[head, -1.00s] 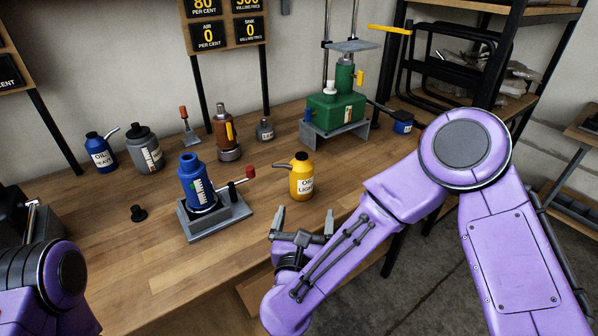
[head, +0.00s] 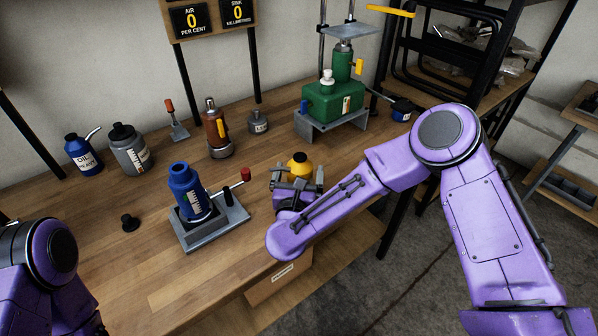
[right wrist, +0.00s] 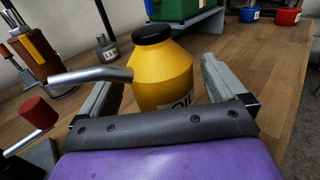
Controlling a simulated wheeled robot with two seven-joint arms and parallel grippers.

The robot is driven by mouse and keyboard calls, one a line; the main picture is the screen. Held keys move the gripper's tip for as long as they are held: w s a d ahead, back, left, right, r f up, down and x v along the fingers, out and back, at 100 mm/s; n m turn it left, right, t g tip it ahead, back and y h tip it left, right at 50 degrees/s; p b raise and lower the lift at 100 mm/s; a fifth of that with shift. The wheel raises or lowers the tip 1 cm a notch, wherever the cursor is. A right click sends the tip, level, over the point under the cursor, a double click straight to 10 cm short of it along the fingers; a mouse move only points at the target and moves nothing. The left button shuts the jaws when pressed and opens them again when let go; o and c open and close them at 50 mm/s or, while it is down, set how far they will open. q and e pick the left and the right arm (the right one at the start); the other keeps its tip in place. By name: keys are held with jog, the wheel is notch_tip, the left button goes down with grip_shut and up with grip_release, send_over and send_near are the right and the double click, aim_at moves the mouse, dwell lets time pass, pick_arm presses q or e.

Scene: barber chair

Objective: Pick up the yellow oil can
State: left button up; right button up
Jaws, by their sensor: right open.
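The yellow oil can (head: 300,161) stands upright on the wooden bench, with a black cap and a thin metal spout. In the head view its lower part is hidden behind my right gripper (head: 297,186). In the right wrist view the oil can (right wrist: 164,76) sits between the two fingers of my right gripper (right wrist: 160,95), its spout pointing left over the left finger. The right gripper is open around it, with a gap showing at the right finger. My left arm shows at the lower left of the head view, but its gripper is out of view.
A blue bottle (head: 187,190) in a grey stand (head: 212,232) with a red-knobbed lever (head: 245,174) is just left of my right gripper. A green press (head: 335,100) stands behind the can. A blue oil can (head: 84,155) and grey can (head: 129,150) stand farther left.

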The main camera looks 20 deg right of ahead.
aim_at(300, 163)
jog(key=shift+w+d, duration=0.25)
jog(key=shift+w, duration=0.15)
jog(key=c, duration=1.5)
jog(key=shift+r, duration=0.15)
jog(key=shift+r+b, duration=0.3)
jog(key=shift+b, duration=0.1)
jog(key=r, duration=0.1)
jog(key=s+r+b, duration=0.1)
jog(key=r, duration=0.1)
jog(key=shift+a+r+b, duration=0.1)
jog(key=shift+r+b, duration=0.1)
jog(key=shift+b, duration=0.1)
jog(key=s+r+b, duration=0.3)
jog(key=s+r, duration=0.6)
jog(key=s, duration=0.4)
jog(key=shift+a, duration=0.2)
